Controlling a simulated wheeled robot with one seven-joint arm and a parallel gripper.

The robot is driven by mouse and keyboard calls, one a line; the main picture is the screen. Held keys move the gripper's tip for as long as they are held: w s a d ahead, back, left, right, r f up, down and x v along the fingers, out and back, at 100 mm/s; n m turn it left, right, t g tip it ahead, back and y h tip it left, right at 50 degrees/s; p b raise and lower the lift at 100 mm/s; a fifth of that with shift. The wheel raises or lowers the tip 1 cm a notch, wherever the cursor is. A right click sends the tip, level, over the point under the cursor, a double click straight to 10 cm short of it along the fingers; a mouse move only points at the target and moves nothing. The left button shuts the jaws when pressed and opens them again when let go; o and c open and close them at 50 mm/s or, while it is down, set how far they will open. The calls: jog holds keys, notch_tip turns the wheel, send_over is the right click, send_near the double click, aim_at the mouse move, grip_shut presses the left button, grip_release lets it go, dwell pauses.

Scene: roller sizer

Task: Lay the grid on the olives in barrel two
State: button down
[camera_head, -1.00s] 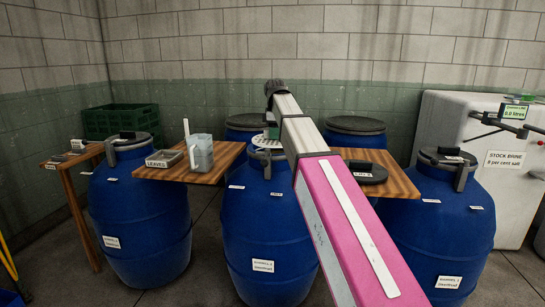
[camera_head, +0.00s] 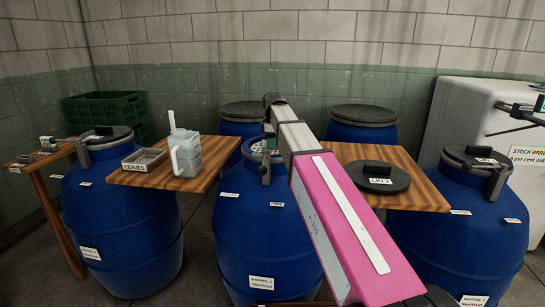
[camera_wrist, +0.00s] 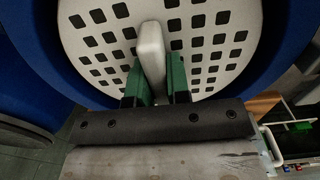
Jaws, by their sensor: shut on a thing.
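Barrel two (camera_head: 262,240) is the open blue barrel in the middle of the head view. My gripper (camera_wrist: 157,80) has green fingers shut on the upright handle (camera_wrist: 151,48) of the white grid (camera_wrist: 97,32), a disc with square holes. In the wrist view the grid lies across the barrel's round blue mouth, with blue wall around it. In the head view a small part of the grid (camera_head: 256,148) shows at the mouth, and my arm hides the rest. No olives show, and I cannot tell whether the grid touches them.
Lid 2 (camera_head: 380,178) lies on the right wooden board (camera_head: 425,192). A jug (camera_head: 185,153) and a leaves tray (camera_head: 146,160) stand on the left board (camera_head: 198,183). Lidded blue barrels stand left (camera_head: 122,230) and right (camera_head: 455,245). A green crate (camera_head: 105,110) is behind.

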jog(key=shift+f, duration=2.75)
jog(key=shift+f, duration=0.1)
jog(key=c, duration=1.1)
grip_release()
notch_tip(320, 180, up, 12)
jog(key=shift+r, duration=0.1)
